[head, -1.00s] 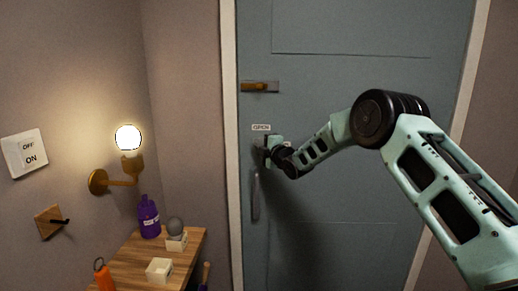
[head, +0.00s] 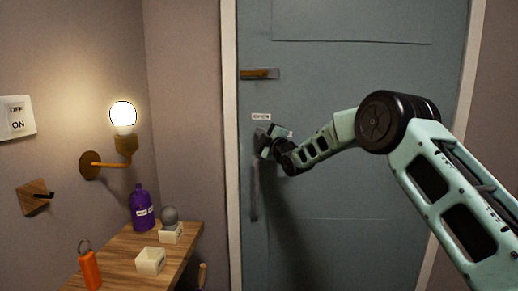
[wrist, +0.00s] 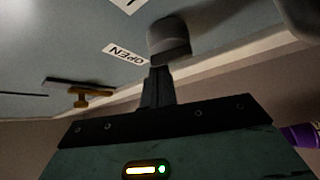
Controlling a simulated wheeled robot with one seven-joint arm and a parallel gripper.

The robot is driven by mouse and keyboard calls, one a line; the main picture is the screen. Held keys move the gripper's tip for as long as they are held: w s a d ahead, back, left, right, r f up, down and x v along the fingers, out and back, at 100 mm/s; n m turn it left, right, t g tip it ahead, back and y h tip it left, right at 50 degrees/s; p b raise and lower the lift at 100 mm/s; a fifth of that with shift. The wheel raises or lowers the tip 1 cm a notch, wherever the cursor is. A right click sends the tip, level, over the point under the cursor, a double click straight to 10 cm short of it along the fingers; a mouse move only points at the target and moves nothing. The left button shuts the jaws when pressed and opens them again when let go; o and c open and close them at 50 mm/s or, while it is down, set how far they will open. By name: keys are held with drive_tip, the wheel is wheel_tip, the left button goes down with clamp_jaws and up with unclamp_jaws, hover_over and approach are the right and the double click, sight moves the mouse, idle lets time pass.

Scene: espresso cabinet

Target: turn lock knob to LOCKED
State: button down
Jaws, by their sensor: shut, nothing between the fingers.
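The grey rounded lock knob (wrist: 168,36) is on the blue-grey door (head: 340,85), seen in the wrist view just beyond my fingertips. A white label reading OPEN (wrist: 127,53) is beside it. My gripper (wrist: 158,70) is shut and empty, its fingertips at the knob's lower edge; I cannot tell whether they touch it. In the head view my gripper (head: 263,136) is close to the door, tilted, below a small white label (head: 261,117) too small to read. There the knob is mostly hidden by the gripper.
A brass bolt (head: 260,74) is above the label and a vertical door handle (head: 255,195) below my gripper. To the left are a lit wall lamp (head: 123,116), a switch (head: 17,118), a wall hook (head: 36,196) and a wooden table (head: 120,252) with a purple bottle (head: 141,208).

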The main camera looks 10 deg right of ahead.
drive_tip(key=m+t+h+b, duration=0.1)
drive_tip(key=m+h+b, duration=0.3)
drive_tip(key=m+b, duration=0.1)
drive_tip(key=d+f+m+t+h+b, duration=0.1)
drive_tip(key=m+t+h+b, duration=0.1)
drive_tip(key=m+h+b, duration=0.2)
drive_tip(key=m+t+h+b, duration=0.2)
drive_tip(key=m+h+b, duration=0.2)
drive_tip(key=m+b, duration=0.4)
drive_tip(key=shift+s+d+f+m, duration=0.2)
drive_tip(key=shift+m, duration=0.7)
